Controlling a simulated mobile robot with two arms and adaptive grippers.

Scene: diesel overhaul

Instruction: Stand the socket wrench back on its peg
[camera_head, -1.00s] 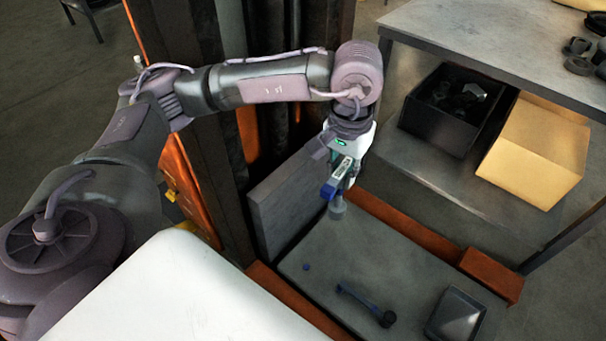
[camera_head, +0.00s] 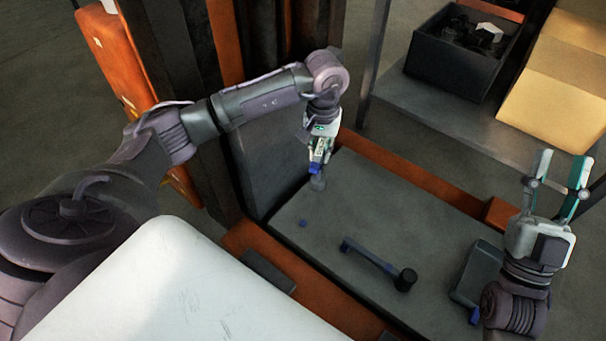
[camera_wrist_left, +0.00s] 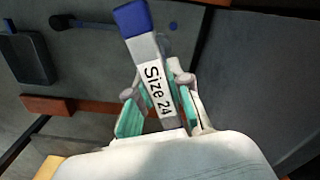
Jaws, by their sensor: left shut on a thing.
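My left gripper (camera_head: 322,150) is shut on a grey tool with a blue end and a "Size 24" label (camera_wrist_left: 157,88), apparently the socket wrench. A small blue round spot (camera_head: 303,223), possibly the peg, shows on the plate in front of and left of the wrench. My right gripper (camera_head: 560,172) is open and empty at the right.
A dark bar with a black round head (camera_head: 405,280) lies on the plate. A dark tray (camera_head: 482,268) is at its right, a small blue piece (camera_head: 473,315) beside it. Orange rails (camera_head: 400,183) edge the plate. A black bin (camera_head: 462,50) and a tan box (camera_head: 560,75) stand behind.

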